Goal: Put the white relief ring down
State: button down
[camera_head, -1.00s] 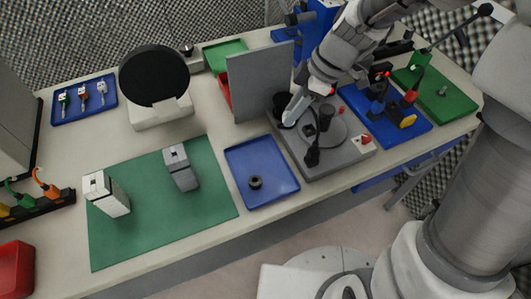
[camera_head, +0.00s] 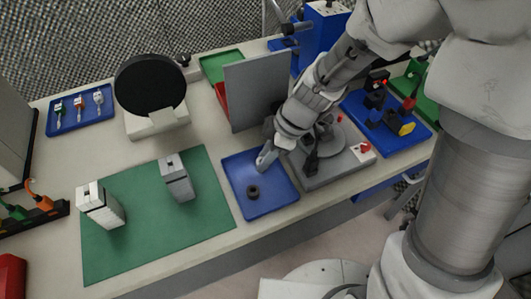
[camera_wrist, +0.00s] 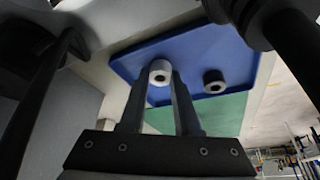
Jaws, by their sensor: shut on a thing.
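The white relief ring (camera_wrist: 159,68) sits between my fingertips in the wrist view, its hole facing the camera. My gripper (camera_wrist: 160,82) is shut on it. In the head view my gripper (camera_head: 264,163) is over the back part of the blue tray (camera_head: 283,205), behind a dark ring (camera_head: 253,191) lying there. I cannot make out the white ring in the head view. The dark ring also shows in the wrist view (camera_wrist: 214,80), to the right of the held ring. I cannot tell whether the white ring touches the tray.
A grey machine base (camera_head: 335,161) stands right of the tray. A grey upright panel (camera_head: 258,90) stands behind it. A green mat (camera_head: 150,220) with two grey-white blocks lies to the left. The tray's front part is clear around the dark ring.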

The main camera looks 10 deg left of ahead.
jog(key=shift+f+b, duration=0.2)
jog(key=shift+b, duration=0.1)
jog(key=c, duration=0.6)
grip_release()
jog(key=shift+r, duration=0.1)
jog(key=shift+r+p, duration=0.15)
jog(key=shift+p, duration=0.2)
jog(key=p+v, duration=0.2)
jog(key=v, duration=1)
jog(key=s+d+r+m+t+h, duration=0.1)
jog(key=s+d+r+m+t, duration=0.1)
jog(key=d+m, duration=0.3)
jog(key=s+d+r+m+t+h, duration=0.2)
jog(key=s+d+r+m, duration=0.2)
jog(key=m, duration=0.3)
jog(key=s+d+r+m+t+h, duration=0.1)
jog(key=s+d+r+m, duration=0.2)
jog(key=d+m, duration=0.3)
jog(key=shift+s+r+t, duration=0.4)
jog(key=shift+r, duration=0.3)
